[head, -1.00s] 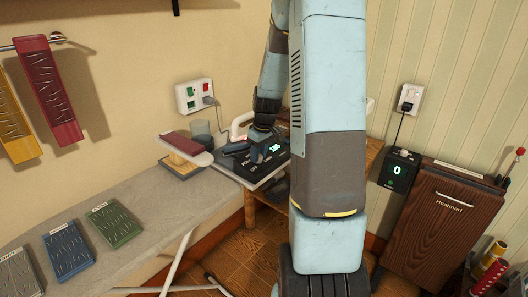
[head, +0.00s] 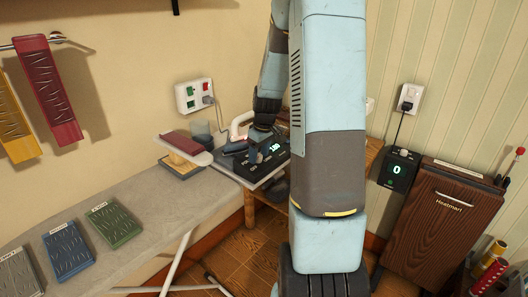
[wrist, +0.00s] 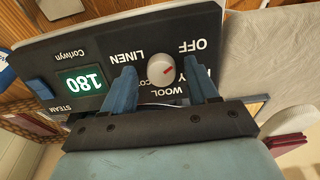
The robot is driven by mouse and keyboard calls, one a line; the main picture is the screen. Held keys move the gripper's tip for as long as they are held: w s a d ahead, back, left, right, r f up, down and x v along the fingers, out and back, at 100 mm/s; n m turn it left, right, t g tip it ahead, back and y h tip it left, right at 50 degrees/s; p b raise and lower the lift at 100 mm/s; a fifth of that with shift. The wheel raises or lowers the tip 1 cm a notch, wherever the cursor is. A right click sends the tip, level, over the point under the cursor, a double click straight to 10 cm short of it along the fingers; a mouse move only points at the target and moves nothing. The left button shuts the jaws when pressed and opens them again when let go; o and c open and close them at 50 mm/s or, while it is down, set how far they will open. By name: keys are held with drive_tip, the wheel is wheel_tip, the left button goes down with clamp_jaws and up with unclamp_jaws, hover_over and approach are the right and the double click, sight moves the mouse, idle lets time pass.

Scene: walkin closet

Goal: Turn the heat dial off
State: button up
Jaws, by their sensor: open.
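In the wrist view the panel appears upside down, with OFF at the upper right of the dial, LINEN at the left and WOOL below. The right finger hides part of a label.
The panel sits at the end of a grey ironing board (head: 120,200) bearing several fabric swatches. A sleeve board (head: 185,150) stands close to the left. A wall outlet (head: 195,96) is behind. A brown Heatmart cabinet (head: 440,220) stands at the right.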

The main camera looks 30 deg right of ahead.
drive_tip(key=shift+r, duration=0.15)
wheel_tip(320, 180, up, 13)
drive_tip(key=s, duration=0.2)
drive_tip(key=shift+d, duration=0.4)
drive_tip(key=shift+r, duration=0.1)
drive_tip(key=s+a+r+m+t, duration=0.2)
drive_tip(key=s+a+r, duration=0.6)
drive_tip(key=s+a, duration=0.2)
drive_tip(key=s+a+r+m+t, duration=0.1)
drive_tip(key=s+a, duration=0.2)
drive_tip(key=s, duration=0.4)
drive_tip(key=s+a+r+m, duration=0.1)
drive_tip(key=s+a, duration=0.3)
drive_tip(key=s, duration=0.3)
drive_tip(key=shift+s+t+h, duration=0.15)
drive_tip(key=shift+t+h, duration=0.15)
drive_tip(key=shift+t, duration=0.1)
drive_tip(key=shift+r, duration=0.1)
